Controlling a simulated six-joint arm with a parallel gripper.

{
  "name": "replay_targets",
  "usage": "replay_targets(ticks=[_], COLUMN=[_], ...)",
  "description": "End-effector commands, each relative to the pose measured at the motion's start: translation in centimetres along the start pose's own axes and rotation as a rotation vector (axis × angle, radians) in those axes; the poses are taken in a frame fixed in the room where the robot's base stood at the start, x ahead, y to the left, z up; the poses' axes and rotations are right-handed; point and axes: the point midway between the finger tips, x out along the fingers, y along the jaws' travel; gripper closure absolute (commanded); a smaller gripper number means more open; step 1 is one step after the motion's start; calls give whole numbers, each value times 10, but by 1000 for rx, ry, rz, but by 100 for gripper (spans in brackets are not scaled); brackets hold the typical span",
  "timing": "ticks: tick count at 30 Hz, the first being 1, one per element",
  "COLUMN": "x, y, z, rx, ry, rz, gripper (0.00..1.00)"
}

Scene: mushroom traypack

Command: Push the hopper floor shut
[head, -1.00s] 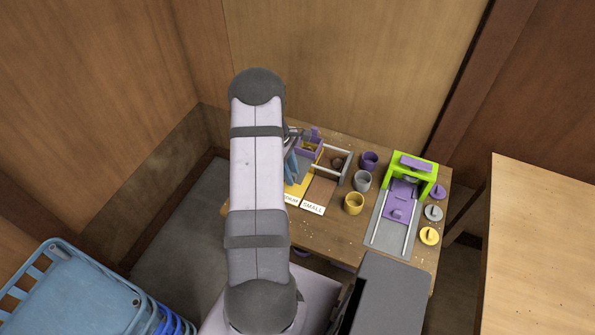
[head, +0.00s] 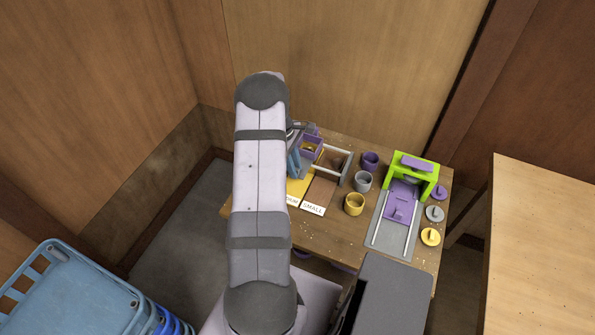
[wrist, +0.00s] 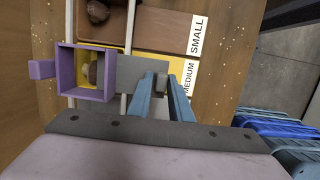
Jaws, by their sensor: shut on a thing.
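The hopper is a square purple frame (wrist: 108,84) with a small purple block on its outer side in the wrist view. It also shows beside my arm in the head view (head: 318,148). Yellow and a brown mushroom (wrist: 90,73) show through its opening. The hopper floor, a flat grey plate (wrist: 132,71), sticks out of the hopper's right side in the wrist view. My gripper (wrist: 161,84) has its blue fingers at the plate's outer end, shut on a small grey piece that seems to be its tab. My arm partly hides the fingers in the head view.
Light rails (wrist: 130,25) run over the SMALL and MEDIUM lanes. Another mushroom (wrist: 97,11) lies in the SMALL lane. Blue crates (head: 65,295) are at lower left.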

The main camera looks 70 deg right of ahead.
Motion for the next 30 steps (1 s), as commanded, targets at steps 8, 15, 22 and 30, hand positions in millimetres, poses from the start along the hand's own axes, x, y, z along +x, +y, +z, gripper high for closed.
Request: replay_targets(ticks=[8,15,22,30], x=[23,23,22,22], y=[1,16,23,24], z=[2,2,2,2], rx=[-4,-3,-5,-5], ry=[-13,-14,-14,-14], rz=[-43,-44,-45,-45], gripper=[94,94,94,79])
